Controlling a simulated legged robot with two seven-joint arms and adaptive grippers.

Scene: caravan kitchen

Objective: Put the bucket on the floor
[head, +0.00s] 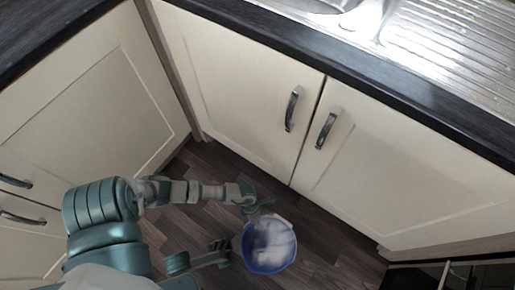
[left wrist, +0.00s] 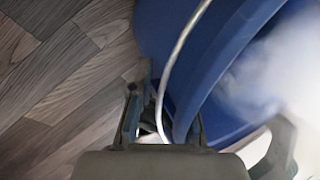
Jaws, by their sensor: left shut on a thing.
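The blue bucket (head: 268,266) shows at the lower middle of the head view, over the dark wood floor, with a whitish, cloudy inside. In the left wrist view the bucket (left wrist: 215,60) fills the upper right. Its thin pale handle (left wrist: 178,50) curves down between the fingers of my left gripper (left wrist: 158,125). My left gripper (head: 260,204) is shut on the bucket at its upper edge in the head view. I cannot tell whether the bucket's base touches the floor. Another dark-fingered gripper, my right one (head: 222,246), is just left of the bucket; its opening is unclear.
Cream cupboards (head: 235,75) with metal handles stand behind and at the left. A dark worktop with a steel sink and drainer (head: 450,45) runs above. A dark glossy appliance (head: 450,275) is at the lower right. Wood floor (head: 325,245) is bare right of the bucket.

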